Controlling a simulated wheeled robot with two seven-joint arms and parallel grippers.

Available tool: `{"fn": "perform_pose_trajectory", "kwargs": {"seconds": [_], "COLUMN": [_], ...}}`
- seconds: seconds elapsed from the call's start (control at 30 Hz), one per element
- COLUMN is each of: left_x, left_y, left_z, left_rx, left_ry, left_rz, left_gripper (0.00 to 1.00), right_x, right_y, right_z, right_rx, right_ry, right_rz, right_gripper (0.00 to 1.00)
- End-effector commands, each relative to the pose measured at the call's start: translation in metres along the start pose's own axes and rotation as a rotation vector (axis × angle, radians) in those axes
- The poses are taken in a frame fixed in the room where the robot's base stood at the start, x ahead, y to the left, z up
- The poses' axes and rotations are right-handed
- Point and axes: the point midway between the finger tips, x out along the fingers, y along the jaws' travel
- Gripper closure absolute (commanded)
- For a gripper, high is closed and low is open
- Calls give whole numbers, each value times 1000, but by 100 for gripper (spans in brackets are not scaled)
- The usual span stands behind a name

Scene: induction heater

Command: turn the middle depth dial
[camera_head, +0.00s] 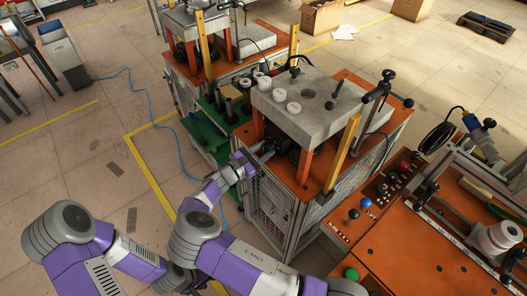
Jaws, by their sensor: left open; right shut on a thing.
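My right gripper (247,161) is at the left edge of the middle machine (322,112), below its grey top slab. It is shut on a small part there. That part is mostly hidden by the fingers and too small to identify surely as the middle depth dial. My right arm (197,238) reaches up to it from the bottom of the view. My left arm (67,228) comes in from the left and runs behind my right arm. I cannot make out the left gripper there.
A similar machine (190,20) stands behind. A green stand (205,130) with small parts is left of the middle machine. An orange control table (390,245) with colored knobs is at the right. A blue hose (160,125) crosses the open floor at the left.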

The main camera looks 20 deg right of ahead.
Motion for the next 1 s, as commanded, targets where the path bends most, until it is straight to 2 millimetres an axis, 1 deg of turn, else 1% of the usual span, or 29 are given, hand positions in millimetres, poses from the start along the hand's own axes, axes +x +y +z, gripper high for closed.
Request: {"fn": "perform_pose_trajectory", "kwargs": {"seconds": [0.2,0.4,0.93,0.97,1.0], "left_x": [5,6,7,7,7], "left_y": [-2,-2,-3,-3,-3], "left_z": [0,0,0,0,0], "left_rx": [0,0,0,0,0], "left_ry": [0,0,0,0,0], "left_rz": [0,0,0,0,0], "left_gripper": [57,57,57,57,57], "right_x": [0,0,-1,-1,0], "right_y": [0,0,0,0,0], "right_z": [-1,-1,-1,-1,-1], "right_rx": [125,192,216,216,215], "right_ry": [-4,-6,-7,-7,-7], "right_rz": [-1,-1,-1,-1,-1], "right_gripper": [90,90,90,55,49]}}
